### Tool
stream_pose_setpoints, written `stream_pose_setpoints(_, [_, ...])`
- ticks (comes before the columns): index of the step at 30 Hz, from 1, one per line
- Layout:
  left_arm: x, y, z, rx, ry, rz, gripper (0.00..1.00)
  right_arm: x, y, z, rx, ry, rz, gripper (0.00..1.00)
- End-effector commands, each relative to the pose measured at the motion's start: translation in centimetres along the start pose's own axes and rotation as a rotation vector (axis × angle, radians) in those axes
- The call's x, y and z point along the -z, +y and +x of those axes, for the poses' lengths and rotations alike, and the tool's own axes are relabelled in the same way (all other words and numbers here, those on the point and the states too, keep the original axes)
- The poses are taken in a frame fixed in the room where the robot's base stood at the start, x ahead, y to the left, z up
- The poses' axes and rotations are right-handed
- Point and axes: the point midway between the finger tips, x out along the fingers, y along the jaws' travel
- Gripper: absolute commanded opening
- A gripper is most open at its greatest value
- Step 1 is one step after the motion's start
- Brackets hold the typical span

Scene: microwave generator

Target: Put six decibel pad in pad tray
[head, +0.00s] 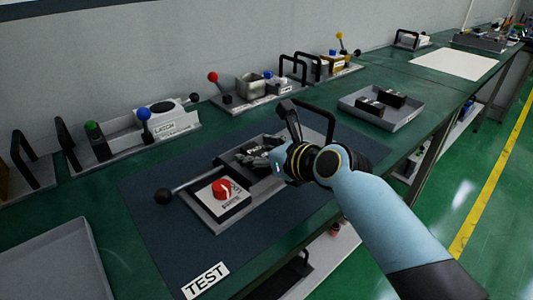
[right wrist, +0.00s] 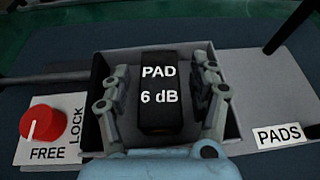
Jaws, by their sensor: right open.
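The black pad marked "PAD 6 dB" (right wrist: 159,98) lies in a grey open compartment (right wrist: 238,137) of a fixture. My right gripper (right wrist: 163,68) is open, with one finger on each side of the pad. In the head view the right gripper (head: 265,157) hangs over that fixture and hides most of the pad. A grey tray (head: 404,122) at the right back holds two black blocks (head: 394,98); their lettering is too small to read. My left gripper is not in view.
A red knob (head: 223,188) marked FREE and LOCK sits beside the compartment, with a black-ball lever (head: 163,196) at its left. A "PADS" label (right wrist: 279,135) is on the fixture's right. A tall black handle (head: 312,118) rises behind the gripper. An empty grey tray (head: 50,270) stands front left.

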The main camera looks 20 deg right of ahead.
Motion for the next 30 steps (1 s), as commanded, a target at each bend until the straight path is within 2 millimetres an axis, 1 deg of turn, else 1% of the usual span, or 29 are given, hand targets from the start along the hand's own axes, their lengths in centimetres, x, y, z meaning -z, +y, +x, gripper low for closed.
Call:
stream_pose_setpoints(2, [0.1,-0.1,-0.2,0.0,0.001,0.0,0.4,0.0,0.0,-0.8,0.001,0.0,-0.001,0.61])
stream_pose_setpoints(5, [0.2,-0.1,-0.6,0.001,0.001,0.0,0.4,-0.1,0.0,-2.6,0.0,0.001,-0.001,0.61])
stream_pose_setpoints(12, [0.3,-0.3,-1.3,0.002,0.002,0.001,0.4,0.0,0.0,-8.1,-0.001,0.002,-0.002,0.61])
stream_pose_setpoints(15, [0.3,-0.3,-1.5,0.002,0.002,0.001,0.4,0.0,0.0,-9.9,-0.001,0.001,-0.003,0.61])
stream_pose_setpoints(18, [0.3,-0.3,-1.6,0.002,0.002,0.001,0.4,0.0,0.0,-11.2,-0.001,0.001,-0.002,0.61])
stream_pose_setpoints(23, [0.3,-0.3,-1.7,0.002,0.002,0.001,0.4,-0.1,0.0,-12.0,-0.001,-0.001,0.0,0.61])
stream_pose_setpoints(30, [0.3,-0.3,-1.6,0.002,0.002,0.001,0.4,0.0,0.0,-12.0,-0.001,-0.001,0.0,0.61])
